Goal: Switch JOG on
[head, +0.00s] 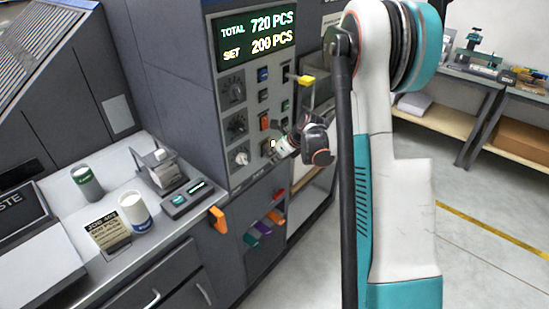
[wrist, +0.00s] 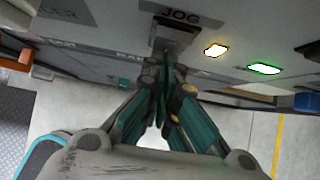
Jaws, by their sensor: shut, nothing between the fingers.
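The JOG label (wrist: 180,14) is at the top of the wrist view, with a dark rocker-like switch (wrist: 175,34) right by it. My gripper (wrist: 164,62) is shut and empty, its teal fingers together and their tips just below the switch. I cannot tell whether the tips touch it. In the head view my gripper (head: 274,147) is at the lower part of the control panel (head: 250,170), near the bottom switches. There the gripper partly hides the JOG area, and the label cannot be read. The switch's on or off position is not clear.
Beside the JOG switch are a lit amber-white lamp (wrist: 215,50) and a lit green lamp (wrist: 264,68). The panel has several knobs (head: 236,124) and a display (head: 256,36) reading TOTAL 720, SET 200. An orange handle (head: 218,219) sticks out below left.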

